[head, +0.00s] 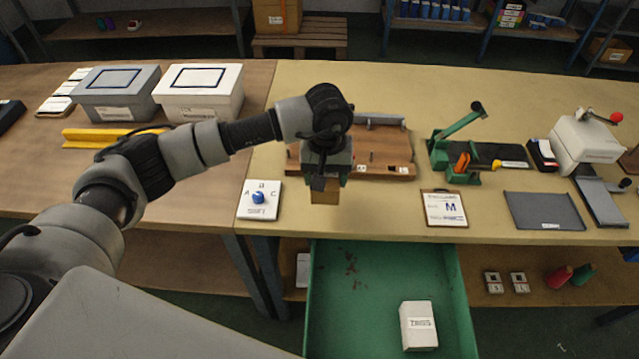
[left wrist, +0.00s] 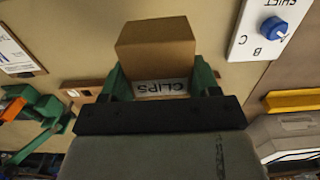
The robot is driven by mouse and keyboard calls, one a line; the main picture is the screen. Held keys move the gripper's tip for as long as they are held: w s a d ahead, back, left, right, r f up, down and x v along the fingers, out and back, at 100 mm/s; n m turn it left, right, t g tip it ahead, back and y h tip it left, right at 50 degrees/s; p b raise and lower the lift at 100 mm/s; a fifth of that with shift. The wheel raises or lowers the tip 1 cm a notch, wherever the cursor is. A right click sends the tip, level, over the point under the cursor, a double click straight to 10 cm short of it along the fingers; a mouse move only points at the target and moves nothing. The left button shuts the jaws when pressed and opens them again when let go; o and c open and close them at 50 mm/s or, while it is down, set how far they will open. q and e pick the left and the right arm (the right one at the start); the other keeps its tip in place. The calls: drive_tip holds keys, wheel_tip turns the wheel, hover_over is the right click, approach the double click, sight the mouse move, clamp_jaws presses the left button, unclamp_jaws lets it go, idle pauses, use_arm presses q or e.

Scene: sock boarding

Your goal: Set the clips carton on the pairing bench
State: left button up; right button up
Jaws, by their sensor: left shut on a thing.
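The clips carton (head: 324,196) is a small brown box. In the left wrist view the clips carton (left wrist: 156,42) shows a white label reading CLIPS. My left gripper (head: 325,182) is shut on it, its green fingers (left wrist: 160,82) on either side of the box. In the head view the carton is over the front middle of the yellowish bench (head: 400,215); I cannot tell its exact height above the top. A brown wooden bench (head: 200,190) adjoins on the left. Neither bench top shows a name. My right gripper is not in view.
An open green drawer (head: 335,300) below holds a white TAGS box (head: 418,326). A SHIFT dial plate (head: 260,200) lies left of the carton, a wooden board (head: 385,165) behind it, a clipboard (head: 444,208) to the right. Bench top between plate and clipboard is clear.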

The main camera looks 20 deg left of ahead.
use_arm(q)
drive_tip(key=shift+s+a+f, duration=0.2)
drive_tip(key=shift+a+f, duration=0.2)
drive_tip(key=shift+a, duration=0.3)
drive_tip(key=shift+f+p, duration=0.35)
drive_tip(key=shift+f, duration=1.85)
drive_tip(key=o, duration=1)
wheel_tip(320, 180, up, 12)
drive_tip(key=shift+r+b, duration=0.15)
drive_tip(key=shift+b, duration=0.35)
